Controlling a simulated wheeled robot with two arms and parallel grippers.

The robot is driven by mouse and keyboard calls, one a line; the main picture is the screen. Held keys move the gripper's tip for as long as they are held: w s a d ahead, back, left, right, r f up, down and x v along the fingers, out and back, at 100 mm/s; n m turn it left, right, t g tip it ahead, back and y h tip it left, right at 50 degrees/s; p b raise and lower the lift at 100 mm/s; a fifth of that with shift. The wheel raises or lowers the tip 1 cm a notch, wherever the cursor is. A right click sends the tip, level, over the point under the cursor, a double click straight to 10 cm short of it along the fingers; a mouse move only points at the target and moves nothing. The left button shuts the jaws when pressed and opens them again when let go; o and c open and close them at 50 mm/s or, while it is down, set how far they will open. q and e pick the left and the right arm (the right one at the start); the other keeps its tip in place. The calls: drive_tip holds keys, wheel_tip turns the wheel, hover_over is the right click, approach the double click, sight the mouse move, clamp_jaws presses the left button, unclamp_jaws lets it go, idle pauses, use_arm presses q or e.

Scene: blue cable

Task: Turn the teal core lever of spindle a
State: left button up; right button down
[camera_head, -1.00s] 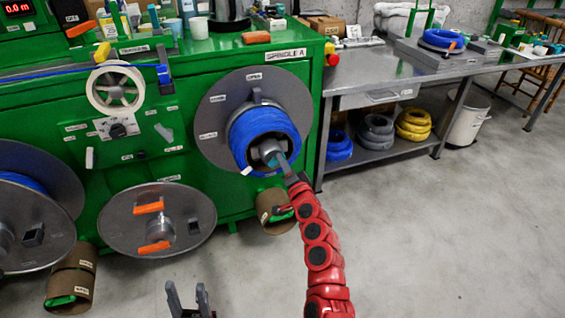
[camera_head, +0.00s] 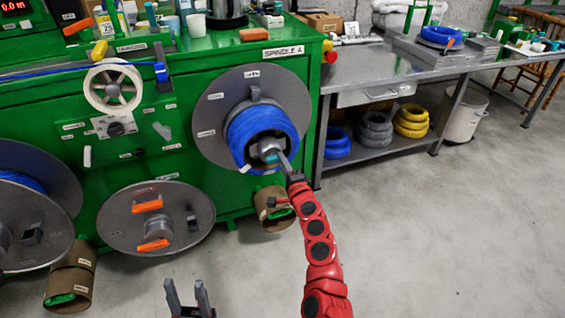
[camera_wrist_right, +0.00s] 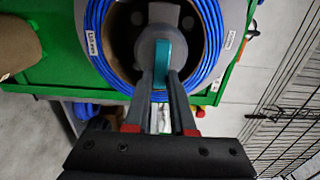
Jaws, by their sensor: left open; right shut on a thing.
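Spindle A (camera_head: 215,133) is a grey disc on the green machine's front, with a coil of blue cable (camera_head: 258,128) around its core. The teal core lever (camera_head: 270,157) sits at the hub in the middle of the coil. It shows large in the right wrist view (camera_wrist_right: 163,62), upright against the grey hub (camera_wrist_right: 150,45). My right gripper (camera_head: 277,160) is shut on the teal lever, with one finger on each side of it in the wrist view (camera_wrist_right: 162,82). My left gripper (camera_head: 188,290) is open and empty, low in front of the machine, away from the spindle.
A second grey disc with orange handles (camera_head: 157,218) is at lower left, beside another reel of blue cable (camera_head: 25,180). A cardboard tube (camera_head: 272,210) is below spindle A. A metal workbench (camera_head: 365,70) stands to the right.

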drive_tip(key=c, duration=0.8)
unclamp_jaws()
drive_tip(key=shift+o, duration=0.2)
drive_tip(key=p+v, duration=0.2)
drive_tip(key=v, duration=1.5)
drive_tip(key=shift+s, duration=0.2)
